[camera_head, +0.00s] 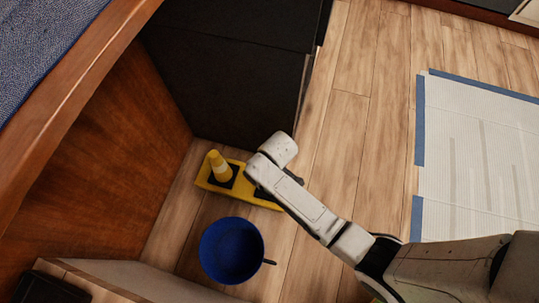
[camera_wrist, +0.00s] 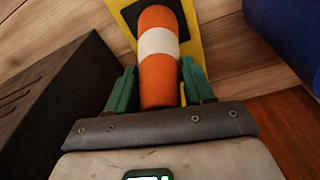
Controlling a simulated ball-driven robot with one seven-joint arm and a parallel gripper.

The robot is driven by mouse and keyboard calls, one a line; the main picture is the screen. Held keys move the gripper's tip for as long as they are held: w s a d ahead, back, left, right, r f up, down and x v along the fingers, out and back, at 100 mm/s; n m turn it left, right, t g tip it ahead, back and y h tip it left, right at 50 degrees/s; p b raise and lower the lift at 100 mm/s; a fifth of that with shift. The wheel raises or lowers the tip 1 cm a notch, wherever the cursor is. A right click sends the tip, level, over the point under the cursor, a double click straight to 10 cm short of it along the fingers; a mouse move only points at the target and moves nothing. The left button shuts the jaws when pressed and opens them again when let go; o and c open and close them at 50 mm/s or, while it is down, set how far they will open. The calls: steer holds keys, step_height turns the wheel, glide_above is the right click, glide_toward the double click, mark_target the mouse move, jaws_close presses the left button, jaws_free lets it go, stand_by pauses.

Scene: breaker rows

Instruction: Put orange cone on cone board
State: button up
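The orange cone (camera_wrist: 159,80) with a white band lies between the green fingers of my gripper (camera_wrist: 160,90), which look closed on its sides. Its far end points toward a black square on the yellow cone board (camera_wrist: 193,50). I cannot tell whether it touches the board. In the head view the cone board (camera_head: 243,191) lies on the floor beside the dark cabinet, and a yellow cone (camera_head: 219,165) with a white band stands at its left part. My arm covers the board's right part and hides my fingers and the orange cone there.
A blue bucket-like container (camera_head: 230,250) with a handle stands just in front of the board. The dark cabinet (camera_head: 235,75) rises behind it, and a brown wooden panel (camera_head: 115,130) stands at the left. Open wooden floor (camera_head: 345,130) lies to the right, before a taped white mat (camera_head: 480,150).

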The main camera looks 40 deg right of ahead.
steer(key=o, duration=0.4)
steer(key=shift+c, duration=0.2)
steer(key=r+p, duration=0.2)
steer(key=r, duration=0.2)
steer(key=s+r+p, duration=0.1)
steer(key=r+p, duration=0.1)
steer(key=r, duration=0.2)
steer(key=r+p, duration=0.2)
steer(key=r, duration=0.2)
steer(key=shift+s+d+r+p, duration=0.1)
steer(key=shift+s+d+p, duration=0.05)
steer(key=shift+d+p, duration=0.2)
steer(key=s+d+r+m, duration=0.2)
steer(key=s+d+r, duration=0.1)
steer(key=s+r, duration=0.2)
steer(key=s+d+r+m, duration=0.3)
steer(key=s+d+r, duration=0.1)
steer(key=s, duration=0.6)
steer(key=shift+s+r+h, duration=0.2)
steer(key=shift+r+h, duration=0.2)
steer(key=shift+r, duration=0.35)
steer(key=shift+d, duration=0.1)
step_height(320, 180, up, 32)
steer(key=p, duration=3.2)
steer(key=shift+r+p, duration=0.25)
steer(key=shift+p, duration=0.05)
